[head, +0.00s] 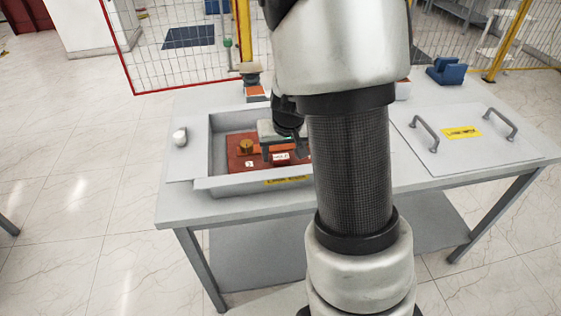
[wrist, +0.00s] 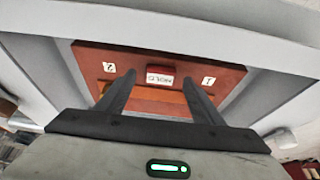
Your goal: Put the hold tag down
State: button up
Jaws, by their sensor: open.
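The hold tag (wrist: 160,77) is a small red and white piece with lettering, which appears upside down in the wrist view. It lies on a red-brown board (wrist: 225,72) between the labels 2 and 1. In the head view the tag (head: 281,157) shows as a white strip on the board (head: 236,164) inside the grey tray. My gripper (wrist: 158,78) is open, with its two fingers apart and the tag showing between the fingertips. I cannot tell how far the tips are above the tag. In the head view my arm hides the right part of the board.
A lid with two handles (head: 475,140) lies at right. A white knob (head: 180,136) is at left. A blue block (head: 446,72) sits at the back.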

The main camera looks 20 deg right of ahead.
jog(key=shift+w+f, duration=0.2)
jog(key=shift+f, duration=0.3)
jog(key=shift+r, duration=0.1)
jog(key=c, duration=1.2)
